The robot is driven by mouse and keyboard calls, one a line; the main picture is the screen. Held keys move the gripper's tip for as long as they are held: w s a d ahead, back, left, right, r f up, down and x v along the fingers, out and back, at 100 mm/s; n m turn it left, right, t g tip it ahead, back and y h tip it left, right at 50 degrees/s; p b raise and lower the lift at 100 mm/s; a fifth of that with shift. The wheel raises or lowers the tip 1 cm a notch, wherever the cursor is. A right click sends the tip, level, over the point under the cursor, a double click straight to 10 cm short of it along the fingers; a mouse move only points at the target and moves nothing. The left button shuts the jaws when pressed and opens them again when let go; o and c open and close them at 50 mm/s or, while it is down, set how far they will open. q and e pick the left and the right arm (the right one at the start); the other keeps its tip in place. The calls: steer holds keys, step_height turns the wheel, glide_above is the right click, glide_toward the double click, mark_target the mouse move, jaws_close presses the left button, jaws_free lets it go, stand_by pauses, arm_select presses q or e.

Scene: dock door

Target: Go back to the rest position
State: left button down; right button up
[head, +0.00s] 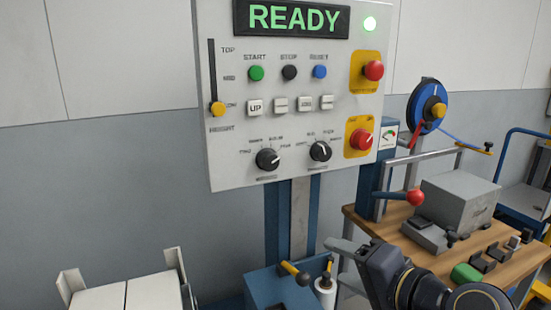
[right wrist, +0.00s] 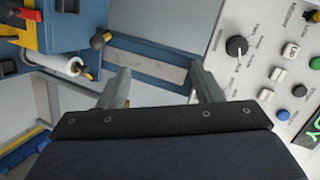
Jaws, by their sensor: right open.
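My right gripper (head: 340,262) is at the lower middle of the head view, in front of and below the control panel (head: 225,160). In the right wrist view its two fingers (right wrist: 160,75) stand wide apart with nothing between them. Its fingers look clear of the panel, whose knobs and buttons show to their right in that view. My left gripper is not in view.
A wooden bench (head: 385,230) on the right carries a grey box (head: 462,200) and a red-knobbed lever (head: 415,197). A blue post (head: 278,225) holds the panel. A yellow-tipped lever (head: 292,270) and white roll (head: 325,290) are close to my right gripper. White boxes (head: 100,298) stand lower left.

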steer(key=s+d+f+n+g+h, duration=0.2)
steer(key=s+d+f+n+g, duration=0.15)
steer(key=s+f, duration=0.5)
steer(key=s+d+f+n+g+h, duration=0.25)
steer(key=s+d+f, duration=0.25)
steer(key=s+f, duration=0.35)
step_height(320, 180, up, 12)
steer(key=p, duration=1.2)
steer(key=shift+w+n, duration=0.2)
steer(key=shift+n, duration=0.2)
steer(key=shift+d+f+y, duration=0.1)
steer(key=shift+y, duration=0.15)
